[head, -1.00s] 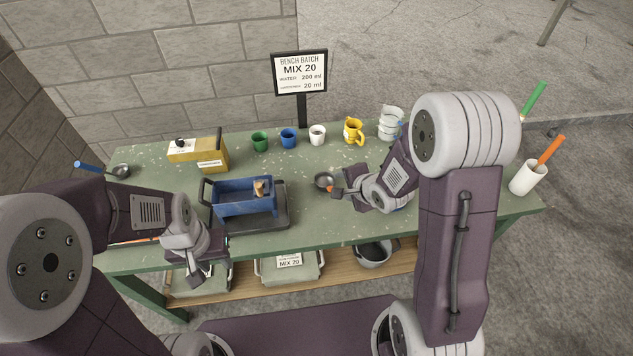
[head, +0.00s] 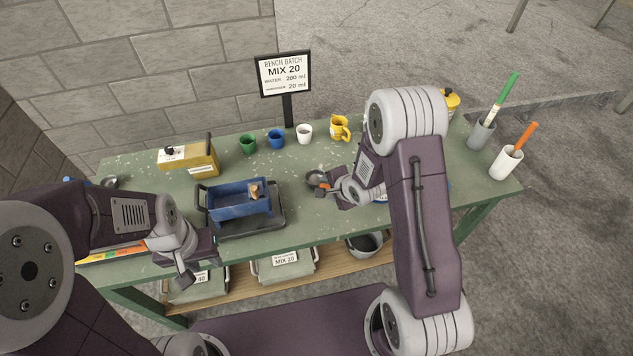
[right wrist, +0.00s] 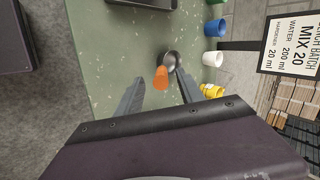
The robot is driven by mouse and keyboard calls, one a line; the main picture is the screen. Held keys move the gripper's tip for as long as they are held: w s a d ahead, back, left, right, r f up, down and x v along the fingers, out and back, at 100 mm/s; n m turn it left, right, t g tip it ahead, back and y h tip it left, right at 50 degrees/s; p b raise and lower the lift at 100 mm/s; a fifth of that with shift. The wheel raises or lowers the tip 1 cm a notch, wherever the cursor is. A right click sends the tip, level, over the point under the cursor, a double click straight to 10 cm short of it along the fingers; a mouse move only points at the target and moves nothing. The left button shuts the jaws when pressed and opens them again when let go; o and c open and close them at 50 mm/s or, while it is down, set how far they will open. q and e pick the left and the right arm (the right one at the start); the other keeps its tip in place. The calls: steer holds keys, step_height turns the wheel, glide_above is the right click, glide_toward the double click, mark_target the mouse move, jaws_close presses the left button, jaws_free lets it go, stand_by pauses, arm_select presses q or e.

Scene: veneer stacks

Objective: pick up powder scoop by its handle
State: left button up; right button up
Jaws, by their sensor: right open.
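The powder scoop, a round grey metal bowl (head: 314,177) with an orange handle (head: 321,187), lies on the green bench right of the blue tray. In the right wrist view the bowl (right wrist: 171,60) is beyond the fingertips, and the orange handle (right wrist: 161,79) points back towards my right gripper (right wrist: 159,82). My right gripper (head: 334,194) is open and empty. Its fingers appear either side of the handle's end; I cannot tell their height above it. My left gripper (head: 200,260) hangs at the bench's front left, with its fingers apart and nothing visible between them.
The blue tray (head: 238,212) stands left of the scoop. Green (head: 248,145), blue (head: 276,139) and white (head: 305,133) cups and a yellow jug (head: 340,128) line the back. A yellow box (head: 190,160) and another metal scoop (head: 110,182) are left. The sign (head: 284,75) stands behind.

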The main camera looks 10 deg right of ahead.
steer(key=x, duration=0.3)
steer(key=shift+w+d+f+p, duration=0.2)
steer(key=shift+w+f+p, duration=0.1)
steer(key=shift+p, duration=0.1)
steer(key=shift+w+a+f, duration=0.1)
steer(key=shift+w+a, duration=0.1)
steer(key=shift+a, duration=0.05)
steer(key=shift+s+d, duration=0.15)
jaws_close()
stand_by(0.7)
